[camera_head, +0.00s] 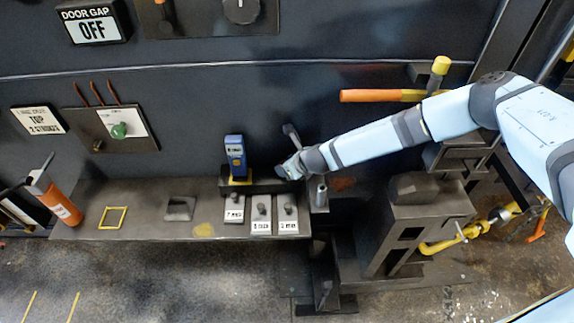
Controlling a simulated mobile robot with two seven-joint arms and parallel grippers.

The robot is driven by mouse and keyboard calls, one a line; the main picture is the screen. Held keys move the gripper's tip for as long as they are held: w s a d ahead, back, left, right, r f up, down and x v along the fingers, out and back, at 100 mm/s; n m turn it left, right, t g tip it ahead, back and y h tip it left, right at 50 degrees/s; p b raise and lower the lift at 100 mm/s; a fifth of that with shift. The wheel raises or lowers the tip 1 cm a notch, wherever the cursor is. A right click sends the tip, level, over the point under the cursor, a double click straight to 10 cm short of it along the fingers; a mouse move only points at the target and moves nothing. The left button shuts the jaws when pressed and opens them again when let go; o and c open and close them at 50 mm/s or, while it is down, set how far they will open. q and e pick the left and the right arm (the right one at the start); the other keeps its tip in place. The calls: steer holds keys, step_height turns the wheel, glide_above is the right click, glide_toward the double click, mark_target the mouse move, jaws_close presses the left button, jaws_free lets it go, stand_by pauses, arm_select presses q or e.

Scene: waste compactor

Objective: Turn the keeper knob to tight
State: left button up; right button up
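No knob carries a label I can read as "keeper". A green knob (119,130) sits on a white plate on the left of the dark wall. A large black knob (241,10) is at the top edge, partly cut off. A small dark lever or handle (291,133) sticks out just above my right gripper (288,169). My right arm comes in from the right, and its gripper is at the back of the shelf, right of a blue device (236,157). Its fingers are too small to tell whether they are open or touching anything. My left gripper is out of view.
A shelf (150,226) holds an orange cylinder (64,206), a yellow square frame (113,217) and several labelled blocks (261,215). A "DOOR GAP OFF" display (92,25) is at upper left. An orange-handled tool (385,96) hangs above my arm. A dark stand (415,225) is at right.

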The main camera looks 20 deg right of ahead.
steer(key=shift+m, duration=0.3)
steer(key=m+h, duration=0.2)
steer(key=m+t+h, duration=0.1)
steer(key=m+h, duration=0.1)
steer(key=m, duration=0.1)
steer(key=shift+s+a+m+h, duration=0.1)
steer(key=shift+a+m+h, duration=0.1)
steer(key=shift+m+h, duration=0.15)
steer(key=m+h, duration=0.2)
steer(key=m, duration=0.1)
steer(key=m+g+h, duration=0.1)
steer(key=m+h, duration=0.1)
steer(key=m, duration=0.1)
steer(key=shift+a+f+h, duration=0.1)
steer(key=shift+a+h, duration=0.1)
steer(key=shift+h, duration=0.15)
steer(key=m+g+h, duration=0.2)
steer(key=m, duration=0.2)
steer(key=shift+m+g, duration=0.35)
steer(key=shift+g, duration=0.05)
steer(key=shift+w+m+g+h, duration=0.25)
steer(key=shift+m+g+h, duration=0.65)
steer(key=shift+m, duration=0.6)
steer(key=shift+g, duration=0.3)
steer(key=o, duration=0.6)
